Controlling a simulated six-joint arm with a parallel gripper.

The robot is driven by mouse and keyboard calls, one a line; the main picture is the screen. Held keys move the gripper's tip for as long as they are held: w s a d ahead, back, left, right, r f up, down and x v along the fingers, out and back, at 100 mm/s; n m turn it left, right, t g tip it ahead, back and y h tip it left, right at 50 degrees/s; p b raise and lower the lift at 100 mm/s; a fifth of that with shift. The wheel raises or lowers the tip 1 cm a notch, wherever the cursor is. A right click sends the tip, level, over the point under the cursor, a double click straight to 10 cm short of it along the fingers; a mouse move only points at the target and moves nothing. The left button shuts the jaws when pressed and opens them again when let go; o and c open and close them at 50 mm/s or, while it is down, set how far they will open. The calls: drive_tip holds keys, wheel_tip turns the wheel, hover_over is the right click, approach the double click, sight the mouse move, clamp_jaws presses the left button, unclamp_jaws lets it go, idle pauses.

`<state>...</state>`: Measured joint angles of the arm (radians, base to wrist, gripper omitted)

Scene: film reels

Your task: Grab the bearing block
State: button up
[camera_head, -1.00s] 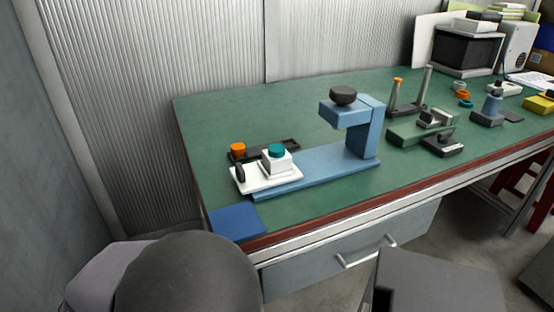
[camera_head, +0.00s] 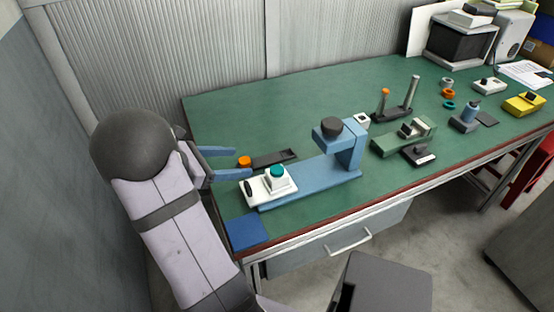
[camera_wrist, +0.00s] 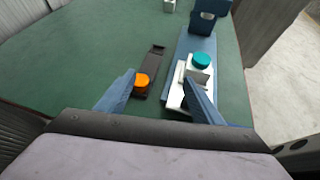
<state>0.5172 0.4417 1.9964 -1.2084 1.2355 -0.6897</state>
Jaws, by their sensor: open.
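A white block with a teal round top (camera_head: 277,178) sits upright on a white plate (camera_head: 259,193) at the left end of the blue press base; I take it to be the bearing block. The block also shows in the wrist view (camera_wrist: 197,72), partly behind my right finger. My gripper (camera_head: 244,162) is open and empty at the table's left side, left of the block. In the wrist view my gripper (camera_wrist: 158,76) has its left finger beside an orange knob (camera_wrist: 141,80) and its right finger over the white plate. I cannot tell the fingers' height.
The blue press (camera_head: 349,148) with a black knob rises right of the block. A dark narrow tray (camera_head: 274,158) lies behind it. A blue mat (camera_head: 246,231) lies at the front left corner. A green fixture (camera_head: 404,138) stands further right. The back left tabletop is clear.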

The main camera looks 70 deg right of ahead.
sight(270, 174)
drive_tip(key=s+g, duration=0.1)
drive_tip(key=s, duration=0.1)
drive_tip(key=s+m+g, duration=0.1)
drive_tip(key=s, duration=0.1)
drive_tip(key=s+a+g+y, duration=0.1)
drive_tip(key=s, duration=0.1)
drive_tip(key=shift+s+m+p, duration=0.2)
drive_tip(key=shift+m+p, duration=0.15)
drive_tip(key=shift+m, duration=0.05)
drive_tip(key=shift+x, duration=1.05)
drive_tip(key=shift+s+a+f+x, duration=0.1)
drive_tip(key=shift+a+x, duration=0.05)
drive_tip(key=shift+x, duration=0.8)
drive_tip(key=shift+s+a+f+x, duration=0.1)
drive_tip(key=shift+a+f+x, duration=0.1)
drive_tip(key=shift+x, duration=0.75)
drive_tip(key=shift+s+d+f, duration=0.2)
drive_tip(key=shift+s+d, duration=0.2)
drive_tip(key=shift+d, duration=0.05)
drive_tip(key=c, duration=1.3)
drive_tip(key=shift+r, duration=0.1)
